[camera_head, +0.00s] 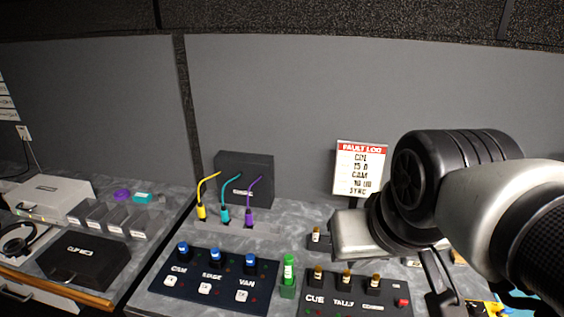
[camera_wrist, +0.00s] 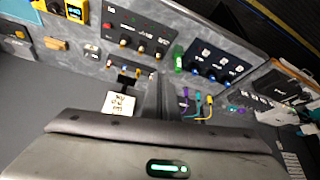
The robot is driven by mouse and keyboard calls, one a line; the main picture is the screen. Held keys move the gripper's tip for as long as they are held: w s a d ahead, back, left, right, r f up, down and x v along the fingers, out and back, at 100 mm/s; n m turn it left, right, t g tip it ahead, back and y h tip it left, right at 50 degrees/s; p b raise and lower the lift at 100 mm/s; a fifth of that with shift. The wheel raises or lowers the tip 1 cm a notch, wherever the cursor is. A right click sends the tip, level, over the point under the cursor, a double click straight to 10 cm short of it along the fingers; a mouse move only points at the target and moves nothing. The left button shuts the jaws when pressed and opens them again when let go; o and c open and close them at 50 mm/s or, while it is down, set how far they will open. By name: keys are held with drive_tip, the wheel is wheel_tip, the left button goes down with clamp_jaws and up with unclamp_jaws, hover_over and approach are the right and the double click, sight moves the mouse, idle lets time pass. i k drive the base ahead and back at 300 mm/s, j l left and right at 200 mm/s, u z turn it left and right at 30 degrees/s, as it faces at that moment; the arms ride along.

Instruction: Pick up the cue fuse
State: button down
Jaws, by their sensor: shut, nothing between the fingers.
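The dark panel marked CUE and TALLY (camera_head: 335,303) stands right of centre in the head view. Three fuses with brass-coloured tops and black bodies sit upright in it. The one above the CUE label, the cue fuse (camera_head: 318,274), is at the left end beside a green cylinder (camera_head: 288,272). In the wrist view the same fuse (camera_wrist: 158,56) appears nearest the green cylinder. My gripper (camera_head: 440,290) is shut and empty, right of the panel and apart from the cue fuse.
Another brass-topped fuse (camera_head: 316,233) stands behind the panel. A panel with blue-topped pieces (camera_head: 210,280) lies left, with yellow, teal and purple cables (camera_head: 225,212) behind it. The fault log card (camera_head: 360,168) stands upright at the back. My arm hides the counter's right part.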

sight(317, 275)
drive_tip(key=j+z, duration=0.3)
drive_tip(key=k+j+z, duration=0.25)
drive_tip(key=j, duration=0.25)
drive_tip(key=j+z, duration=0.3)
drive_tip(key=k+j+z, duration=0.25)
drive_tip(key=j, duration=0.2)
drive_tip(key=i, duration=0.1)
